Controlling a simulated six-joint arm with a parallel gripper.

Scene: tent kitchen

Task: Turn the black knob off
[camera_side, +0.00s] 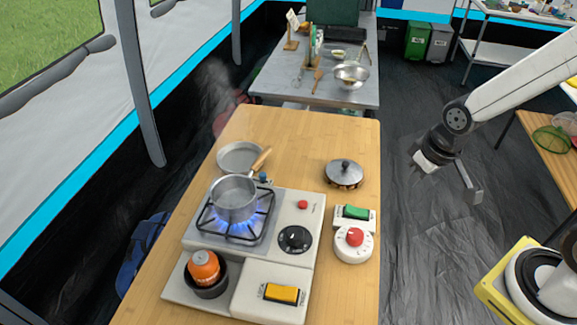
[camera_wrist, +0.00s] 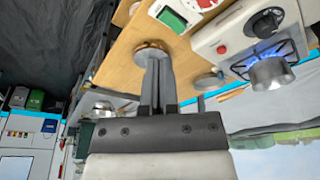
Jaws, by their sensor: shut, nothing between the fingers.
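The black knob (camera_side: 295,239) is a round dial on the front of the white gas stove (camera_side: 312,215), right of the burner. A blue flame (camera_side: 238,226) burns under a metal saucepan (camera_side: 234,200) on the burner grate. The knob also shows in the upper right of the wrist view (camera_wrist: 263,22), with the flame and saucepan (camera_wrist: 272,73) near it. My gripper (camera_side: 474,196) is shut and empty, off the table's right edge and well apart from the knob. Its fingers (camera_wrist: 153,62) lie together in the wrist view.
Right of the stove are a green switch (camera_side: 356,212), a white unit with a red knob (camera_side: 354,238) and a metal lid (camera_side: 345,171). An orange canister (camera_side: 204,266) and a yellow switch (camera_side: 282,293) sit in front.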

